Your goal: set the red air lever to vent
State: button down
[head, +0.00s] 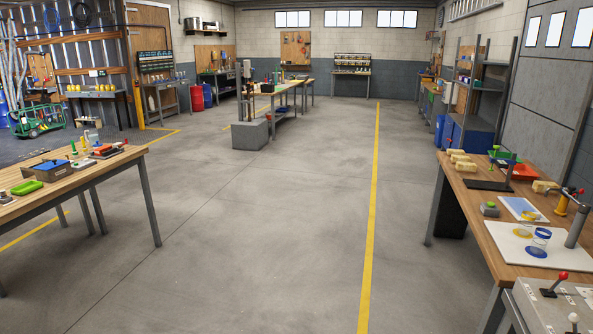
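A lever with a red knob (562,276) stands on a dark base on a grey panel (527,297) at the bottom right. It leans up and to the right. I cannot tell which of the two is the air lever, and any vent marking is too small to read. My gripper is not in view.
A wooden workbench (478,226) stands on the right beside the panel, with glasses, a yellow tool and sponge-like blocks. Another workbench (100,166) is on the left. The concrete floor (250,220) between them is open, with a yellow line (371,220).

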aim_at(563, 275)
jog(key=z, duration=1.55)
